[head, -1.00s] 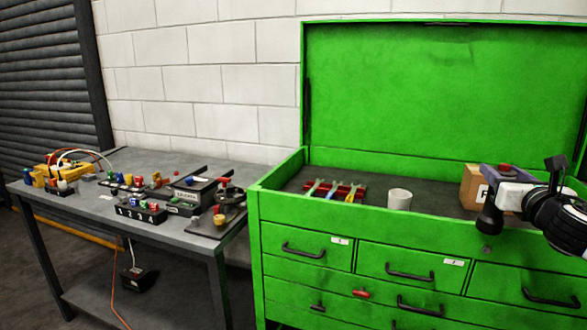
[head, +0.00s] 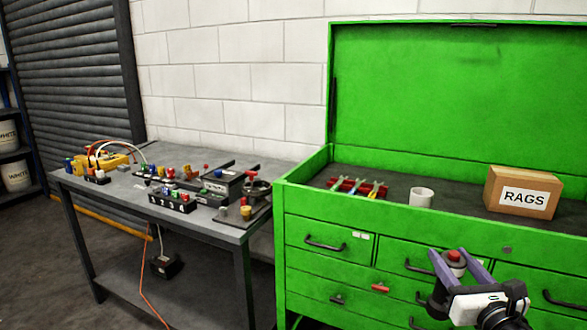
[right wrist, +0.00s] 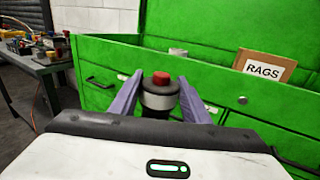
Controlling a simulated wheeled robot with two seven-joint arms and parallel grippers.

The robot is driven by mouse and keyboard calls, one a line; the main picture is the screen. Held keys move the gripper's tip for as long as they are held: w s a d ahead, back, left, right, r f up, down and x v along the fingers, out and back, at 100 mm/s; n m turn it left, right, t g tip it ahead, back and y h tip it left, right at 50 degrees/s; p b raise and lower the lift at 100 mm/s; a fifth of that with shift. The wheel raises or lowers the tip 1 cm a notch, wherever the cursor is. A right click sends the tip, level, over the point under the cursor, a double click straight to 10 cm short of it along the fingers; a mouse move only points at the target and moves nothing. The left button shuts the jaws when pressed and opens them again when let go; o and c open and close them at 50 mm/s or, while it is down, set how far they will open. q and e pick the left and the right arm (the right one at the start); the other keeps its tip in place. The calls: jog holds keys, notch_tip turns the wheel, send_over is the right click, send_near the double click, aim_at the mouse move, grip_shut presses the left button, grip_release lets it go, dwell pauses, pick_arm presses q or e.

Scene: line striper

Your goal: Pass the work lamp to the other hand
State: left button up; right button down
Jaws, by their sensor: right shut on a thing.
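The work lamp, with a red cap, a pale band and a dark body, is held between the purple fingers of my right gripper (head: 453,262). The red cap of the work lamp (head: 455,256) points up and its dark body hangs below the fingers. The right wrist view shows the lamp (right wrist: 160,92) between both fingers (right wrist: 158,96). The gripper and lamp are in front of the green tool chest's drawers, clear of its top. My left gripper is not in view.
The green tool chest (head: 305,262) holds a white cup (head: 421,197), a RAGS box (head: 522,192) and a red rack of tools (head: 358,187). A grey workbench (head: 130,196) at left carries several small parts. Open floor (head: 50,270) lies at the front left.

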jog(key=s+a+f+n+y, duration=0.1)
jog(key=s+a+f, duration=0.2)
jog(key=s+a, duration=0.35)
jog(key=s+a+f+n+y, duration=0.1)
jog(key=s+a+f+y, duration=0.1)
jog(key=s+a+f, duration=0.35)
jog(key=s+a+r+h, duration=0.1)
jog(key=s+a+r, duration=0.1)
jog(key=s, duration=0.3)
jog(key=s+a+r+m+h, duration=0.1)
jog(key=s+r, duration=0.1)
jog(key=s, duration=0.4)
jog(key=shift+a+r, duration=0.25)
jog(key=shift+a, duration=0.2)
